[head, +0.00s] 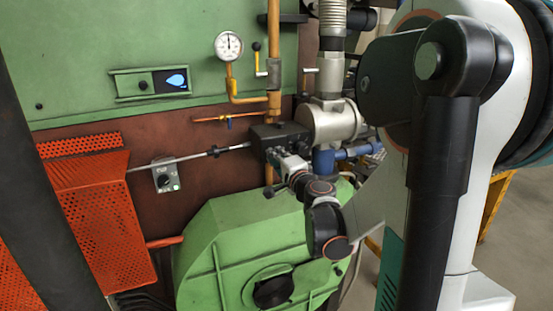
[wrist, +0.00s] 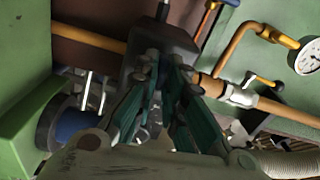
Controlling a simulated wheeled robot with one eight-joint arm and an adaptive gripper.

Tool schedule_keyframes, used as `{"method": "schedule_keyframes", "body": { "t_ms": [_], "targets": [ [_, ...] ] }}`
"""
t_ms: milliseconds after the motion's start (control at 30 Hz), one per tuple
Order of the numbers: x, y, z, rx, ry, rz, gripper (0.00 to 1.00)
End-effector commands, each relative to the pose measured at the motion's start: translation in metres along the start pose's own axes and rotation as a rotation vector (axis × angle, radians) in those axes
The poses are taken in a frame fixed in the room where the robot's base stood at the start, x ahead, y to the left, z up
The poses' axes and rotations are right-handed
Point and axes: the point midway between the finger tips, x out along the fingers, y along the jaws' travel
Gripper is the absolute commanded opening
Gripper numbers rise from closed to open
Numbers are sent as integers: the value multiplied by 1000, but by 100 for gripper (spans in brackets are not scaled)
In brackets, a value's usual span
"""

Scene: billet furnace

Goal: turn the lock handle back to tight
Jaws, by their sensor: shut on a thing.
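My gripper (head: 275,158) reaches from the lower right to the front of a dark block on the orange pipe. In the wrist view my gripper (wrist: 163,65) has its two green-and-dark fingers closing together at the face of the same dark block (wrist: 175,38). The fingers are shut on the lock handle, which is mostly hidden between and behind the fingertips. How far the handle is turned cannot be made out. The dark block (head: 264,131) also shows in the head view, with a linkage rod (head: 190,158) meeting its left side.
A green blower housing (head: 235,225) lies below, and an orange perforated guard (head: 105,230) is at left.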

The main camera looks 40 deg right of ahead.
Motion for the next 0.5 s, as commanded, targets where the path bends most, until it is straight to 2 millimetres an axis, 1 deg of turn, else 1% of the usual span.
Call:
{"method": "schedule_keyframes", "body": {
  "t_ms": [200, 500],
  "targets": [
    [0, 1, 0, 84, 1, 0, 0],
    [-1, 1, 0, 123, 1, 0, 0]
  ]
}}
